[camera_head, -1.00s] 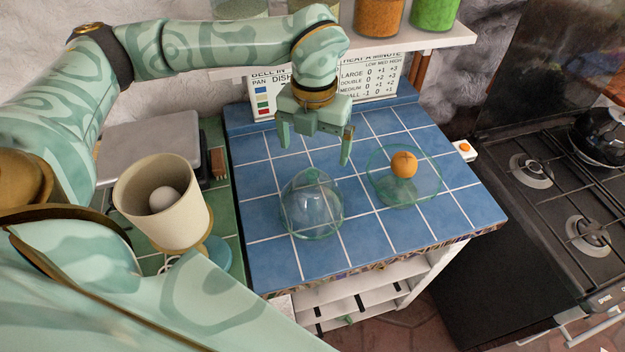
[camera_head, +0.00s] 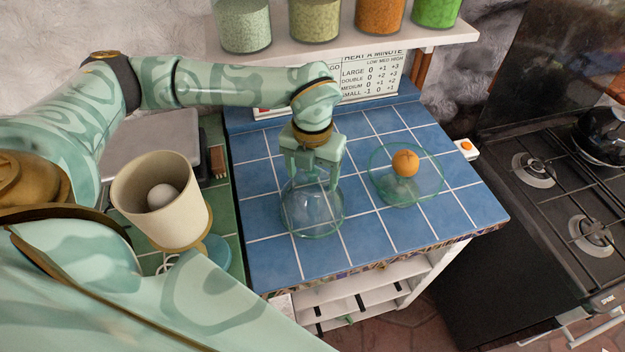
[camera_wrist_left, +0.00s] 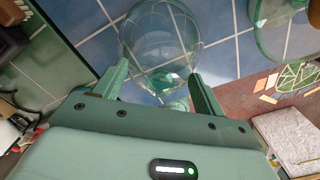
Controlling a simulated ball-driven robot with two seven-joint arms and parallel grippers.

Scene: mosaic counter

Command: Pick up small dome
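The small dome (camera_head: 311,213) is clear glass with a greenish rim and stands on the blue tiled counter (camera_head: 270,258). My left gripper (camera_head: 313,184) is at the top of the dome, pointing down. In the left wrist view the dome (camera_wrist_left: 160,45) lies just past the fingertips, between their lines. The left gripper's two fingers (camera_wrist_left: 155,80) are spread apart on either side of the dome's near part. I cannot tell whether they touch the glass. My right gripper is not in view.
A glass dish (camera_head: 425,190) holds an orange (camera_head: 405,163) to the right of the dome. A beige cup (camera_head: 190,218) with a white egg-like object stands at left. A shelf with jars (camera_head: 340,45) hangs behind. A stove (camera_head: 550,195) is at right.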

